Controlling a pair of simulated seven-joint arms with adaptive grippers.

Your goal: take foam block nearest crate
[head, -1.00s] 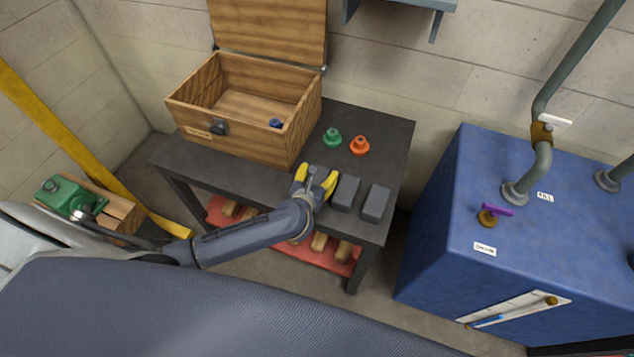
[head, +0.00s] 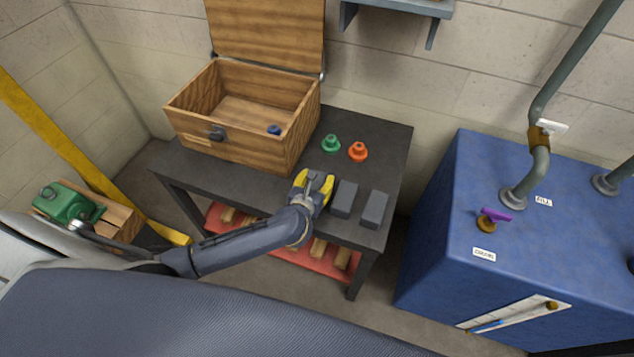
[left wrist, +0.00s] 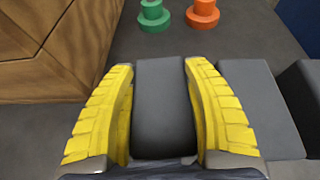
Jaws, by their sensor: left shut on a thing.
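My left gripper (head: 314,184) has its yellow fingers shut on a dark grey foam block (left wrist: 164,105), the one nearest the wooden crate (head: 231,153). The left wrist view shows the block between the two fingers (left wrist: 164,110). In the head view the fingers mostly hide this block. I cannot tell whether it is still touching the table. Two more grey foam blocks, a middle one (head: 343,199) and a right one (head: 374,209), stand to the right of the gripper on the dark table (head: 395,150). My right gripper is not in view.
A green knob-like piece (head: 331,144) and an orange one (head: 358,152) stand behind the blocks. The crate's lid is open, and a small blue thing (head: 273,130) lies inside. A blue tank (head: 430,240) stands right of the table. A red lower shelf (head: 285,255) holds wooden pieces.

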